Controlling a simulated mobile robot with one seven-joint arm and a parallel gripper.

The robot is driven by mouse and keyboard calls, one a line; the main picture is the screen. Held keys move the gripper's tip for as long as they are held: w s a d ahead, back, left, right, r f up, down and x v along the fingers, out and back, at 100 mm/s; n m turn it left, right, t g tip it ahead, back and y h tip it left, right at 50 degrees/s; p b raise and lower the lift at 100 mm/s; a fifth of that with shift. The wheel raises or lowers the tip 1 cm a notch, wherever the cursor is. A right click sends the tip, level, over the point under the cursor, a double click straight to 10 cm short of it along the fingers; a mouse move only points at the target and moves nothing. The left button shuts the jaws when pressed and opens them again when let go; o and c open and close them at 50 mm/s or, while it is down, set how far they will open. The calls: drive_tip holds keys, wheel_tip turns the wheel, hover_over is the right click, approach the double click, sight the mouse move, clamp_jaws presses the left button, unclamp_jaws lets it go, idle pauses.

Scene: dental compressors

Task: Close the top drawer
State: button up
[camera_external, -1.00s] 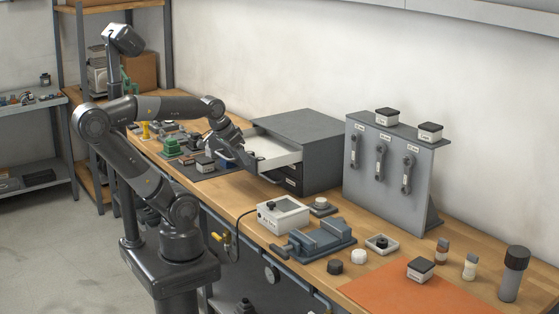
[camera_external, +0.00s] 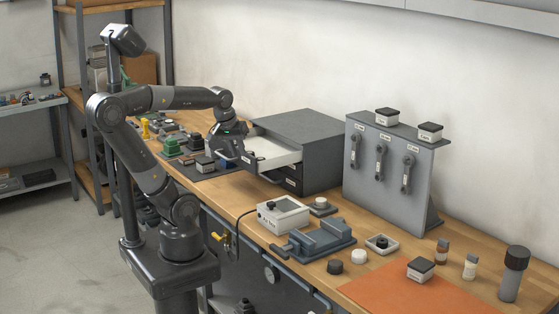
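A dark grey drawer cabinet (camera_external: 318,137) stands on the wooden workbench against the wall. Its top drawer (camera_external: 275,152), with a white inside, is pulled out toward the left. A lower drawer with a label and handle (camera_external: 291,183) sits beneath it and looks closed. My gripper (camera_external: 243,159) is at the front of the open top drawer, close to its front panel and handle. I cannot tell whether it touches them. The fingers are small and dark here, so their opening cannot be made out.
Several small parts on a dark mat (camera_external: 208,174) lie left of the drawer. A white-topped box (camera_external: 283,215) and a blue vise (camera_external: 320,240) stand in front of the cabinet. A grey panel with handles (camera_external: 389,170) stands to the right. An orange mat (camera_external: 420,292) lies at the front right.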

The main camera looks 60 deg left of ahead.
drive_tip(key=a+n, duration=0.1)
drive_tip(key=n, duration=0.1)
drive_tip(key=w+a+n+g, duration=0.1)
drive_tip(key=a+n, duration=0.1)
drive_tip(key=n, duration=0.1)
drive_tip(key=a+n+g, duration=0.1)
drive_tip(key=n, duration=0.1)
drive_tip(key=shift+w+a+r+n+y, duration=0.2)
drive_tip(key=shift+r+n+y, duration=0.1)
drive_tip(key=shift+r+n, duration=0.1)
clamp_jaws()
drive_tip(key=a+n+g+h, duration=0.1)
drive_tip(key=a+n+g, duration=0.5)
drive_tip(key=a+n, duration=1.2)
drive_tip(key=s+d+f+n, duration=0.3)
drive_tip(key=d+f+n, duration=0.15)
drive_tip(key=f, duration=0.45)
drive_tip(key=shift+m, duration=0.35)
drive_tip(key=shift+w+r, duration=0.25)
drive_tip(key=shift+w, duration=0.75)
drive_tip(key=shift+w+r, duration=0.2)
drive_tip(key=shift+w, duration=0.75)
